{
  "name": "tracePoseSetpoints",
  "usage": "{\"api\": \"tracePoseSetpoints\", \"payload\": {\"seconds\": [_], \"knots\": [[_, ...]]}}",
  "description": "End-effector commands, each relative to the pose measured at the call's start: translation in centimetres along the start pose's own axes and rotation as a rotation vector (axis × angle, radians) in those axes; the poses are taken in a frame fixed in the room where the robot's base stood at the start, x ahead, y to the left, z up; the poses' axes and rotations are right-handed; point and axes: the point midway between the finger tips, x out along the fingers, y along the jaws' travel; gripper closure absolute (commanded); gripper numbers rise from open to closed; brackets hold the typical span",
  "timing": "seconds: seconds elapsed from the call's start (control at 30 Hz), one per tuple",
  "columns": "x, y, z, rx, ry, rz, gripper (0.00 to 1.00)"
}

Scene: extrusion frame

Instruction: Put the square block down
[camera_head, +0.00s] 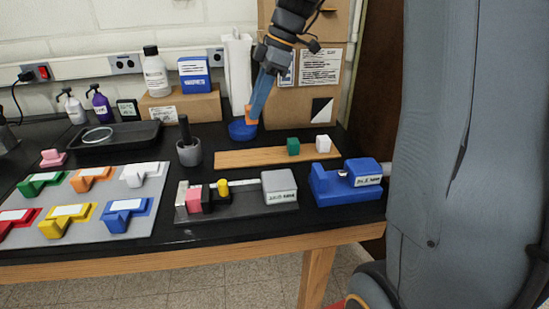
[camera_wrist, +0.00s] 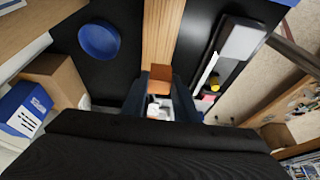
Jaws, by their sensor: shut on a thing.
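An orange square block (camera_head: 251,115) sits at the tip of my gripper (camera_head: 258,108). My gripper is shut on it, and its blue fingers come down from the upper right in the head view. In the wrist view the block (camera_wrist: 159,76) shows between the fingers (camera_wrist: 160,88), in line with a wooden strip (camera_wrist: 163,28). In the head view the block overlaps a round blue dish (camera_head: 240,132); in the wrist view the dish (camera_wrist: 99,42) lies apart, to the left. The block's underside is hidden, so its height above the table is unclear.
The wooden strip (camera_head: 245,158) bears a green block (camera_head: 293,146) and a white block (camera_head: 323,143). A mortar (camera_head: 189,153) with a dark pestle stands left of it. In front are a dark rail fixture (camera_head: 240,208) and a blue device (camera_head: 335,190). The strip's left part is bare.

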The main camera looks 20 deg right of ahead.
Motion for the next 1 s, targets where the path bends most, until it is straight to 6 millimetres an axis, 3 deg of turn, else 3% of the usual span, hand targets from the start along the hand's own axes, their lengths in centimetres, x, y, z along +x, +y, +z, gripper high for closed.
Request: {"api": "tracePoseSetpoints", "payload": {"seconds": [0.27,0.5,1.0], "knots": [[2.4,0.3,0.9,0.002,0.001,-0.004,0.98],[6.0,0.2,2.4,0.001,0.000,-0.003,0.98],[10.4,0.3,4.2,0.001,0.000,-0.001,0.98]]}}
